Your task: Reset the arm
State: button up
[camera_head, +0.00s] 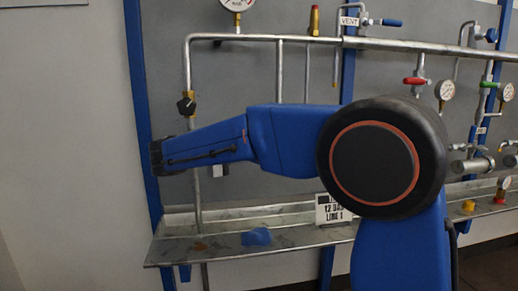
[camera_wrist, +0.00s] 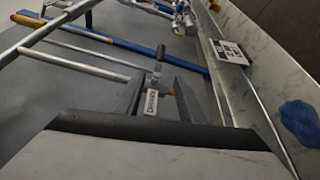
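My arm (camera_head: 285,140) reaches from the right toward the left across the head view, with its dark wrist end (camera_head: 157,158) in front of the left blue post. The fingers of my gripper cannot be made out in the head view. In the wrist view, two dark fingers of my gripper (camera_wrist: 160,97) stand apart. A small valve with a DRAIN tag (camera_wrist: 152,101) shows in the gap between them, and I cannot tell how far beyond them it is. No held object shows.
A steel shelf (camera_head: 215,252) runs below the arm, with a blue cloth-like thing (camera_head: 257,237) and a placard (camera_head: 335,208) on it. Pipes (camera_head: 270,38), gauges (camera_head: 445,90) and valves with red (camera_head: 414,81) and green handles line the panel behind. Bare wall is at left.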

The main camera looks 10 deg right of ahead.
jog(key=s+d+f+m+g+y, duration=0.1)
jog(key=s+d+f+g+y, duration=0.1)
jog(key=s+d+f+y, duration=0.4)
jog(key=s+d+f+g+y, duration=0.1)
jog(key=s+d+f+g, duration=0.1)
jog(key=s+d+f, duration=0.7)
jog(key=s+f+m+t+y, duration=0.1)
jog(key=s+f+y, duration=0.3)
jog(key=s, duration=0.6)
jog(key=s+d+f+m+t+y, duration=0.1)
jog(key=s+f+m+y, duration=0.3)
jog(key=s+f, duration=0.3)
jog(key=s+y, duration=0.1)
jog(key=s, duration=0.2)
jog(key=shift+s+f+m, duration=0.3)
jog(key=shift+s, duration=0.1)
jog(key=shift+o, duration=0.3)
